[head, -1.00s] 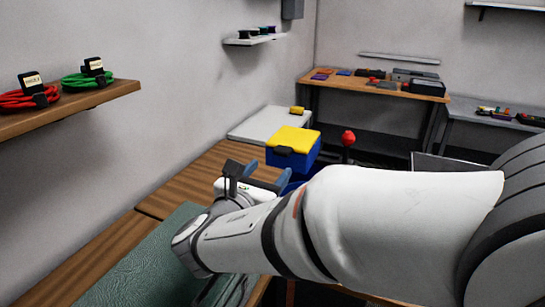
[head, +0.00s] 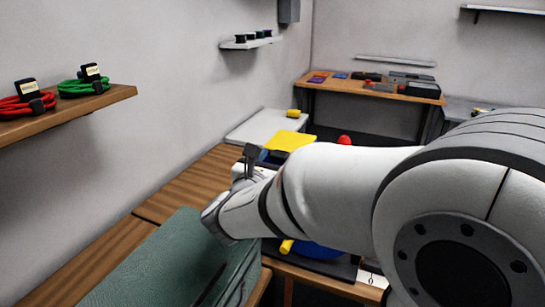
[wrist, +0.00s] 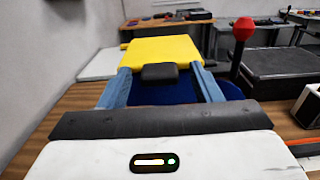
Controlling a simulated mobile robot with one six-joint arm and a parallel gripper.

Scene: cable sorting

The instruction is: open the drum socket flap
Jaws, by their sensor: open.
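A yellow lid-like flap (wrist: 160,52) lies just ahead of my gripper in the wrist view, with a black tab (wrist: 159,74) at its near edge. The flap also shows in the head view (head: 290,140), over a blue body mostly hidden behind my arm. My gripper (wrist: 160,70) is open, its two blue-grey fingers on either side of the black tab; I cannot tell whether they touch it. A dark blue rounded part (wrist: 155,95) shows between and below the fingers. In the head view the fingertips are largely hidden.
A red knob on a black stem (wrist: 243,28) and a black box (wrist: 285,62) stand to the right. A green case (head: 160,265) lies on the wooden bench (head: 180,195) at the near left. Shelves with coiled red and green cables (head: 80,87) hang on the left wall.

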